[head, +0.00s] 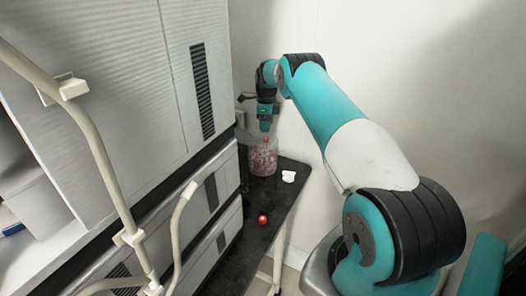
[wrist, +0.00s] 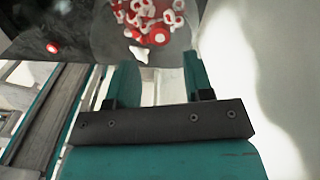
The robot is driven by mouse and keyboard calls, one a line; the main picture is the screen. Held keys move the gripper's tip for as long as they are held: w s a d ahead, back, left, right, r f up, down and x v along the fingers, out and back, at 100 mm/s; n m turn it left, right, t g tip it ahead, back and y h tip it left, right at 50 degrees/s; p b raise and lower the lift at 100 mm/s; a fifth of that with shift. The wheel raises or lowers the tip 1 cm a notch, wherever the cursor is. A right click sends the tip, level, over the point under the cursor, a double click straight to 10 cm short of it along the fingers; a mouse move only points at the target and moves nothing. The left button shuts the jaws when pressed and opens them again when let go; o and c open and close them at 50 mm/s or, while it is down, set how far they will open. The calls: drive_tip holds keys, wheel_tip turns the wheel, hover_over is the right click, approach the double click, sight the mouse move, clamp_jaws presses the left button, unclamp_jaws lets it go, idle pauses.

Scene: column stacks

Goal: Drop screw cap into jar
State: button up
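The clear jar (head: 263,160) stands on the dark table below my gripper, filled with red and white caps. Its contents (wrist: 140,12) also show at the top of the wrist view. My gripper (head: 265,129) points down over the jar's mouth. In the wrist view its fingers (wrist: 160,68) are apart with a gap between them. A small red cap (head: 266,140) shows just below the fingertips at the jar's mouth; I cannot tell whether it touches anything. Another red cap (head: 263,219) lies on the table nearer the front, also seen in the wrist view (wrist: 52,47).
A small white object (head: 288,176) sits on the dark table (head: 262,194) right of the jar. A large grey cabinet (head: 125,75) with a pale rail borders the left side. A pale wall (head: 420,70) stands close behind and right. The table is narrow.

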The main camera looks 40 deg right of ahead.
drive_tip(key=shift+r, duration=0.1)
wheel_tip(320, 180, up, 17)
drive_tip(key=b, duration=0.1)
idle(0.5)
idle(0.4)
